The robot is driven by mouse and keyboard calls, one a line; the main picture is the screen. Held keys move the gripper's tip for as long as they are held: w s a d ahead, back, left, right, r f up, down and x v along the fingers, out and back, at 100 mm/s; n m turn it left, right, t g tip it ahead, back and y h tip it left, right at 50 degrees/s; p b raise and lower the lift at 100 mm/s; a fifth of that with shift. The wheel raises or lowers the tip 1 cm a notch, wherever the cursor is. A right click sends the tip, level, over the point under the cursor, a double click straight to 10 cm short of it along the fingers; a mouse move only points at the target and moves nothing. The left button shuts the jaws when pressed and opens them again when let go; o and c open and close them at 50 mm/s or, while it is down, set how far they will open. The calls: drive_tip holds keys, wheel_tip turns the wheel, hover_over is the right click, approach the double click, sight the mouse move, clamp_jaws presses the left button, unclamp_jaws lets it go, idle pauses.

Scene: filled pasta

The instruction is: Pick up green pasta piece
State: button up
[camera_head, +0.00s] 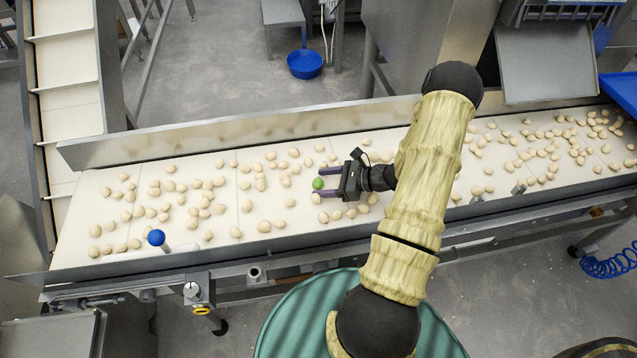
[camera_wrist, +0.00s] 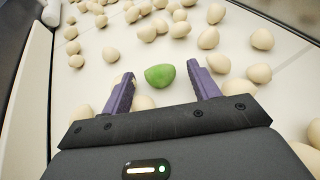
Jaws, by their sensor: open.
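The green pasta piece (camera_head: 318,183) lies on the white conveyor belt among beige pieces. In the wrist view the green piece (camera_wrist: 160,76) sits between and slightly beyond the tips of my two purple fingers, with a gap on each side. My gripper (camera_head: 326,183) is open and points left along the belt; in the wrist view my gripper (camera_wrist: 162,78) holds nothing. The exact height of the fingers above the belt cannot be told.
Many beige pasta pieces (camera_wrist: 146,32) are scattered over the conveyor belt (camera_head: 227,229), some close to my fingers. A metal side wall (camera_head: 240,133) runs along the far edge. A blue ball-topped knob (camera_head: 156,237) stands at the near left edge.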

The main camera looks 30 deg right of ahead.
drive_tip(key=shift+c, duration=0.4)
drive_tip(key=c, duration=1)
wheel_tip(320, 180, up, 10)
drive_tip(key=p, duration=0.1)
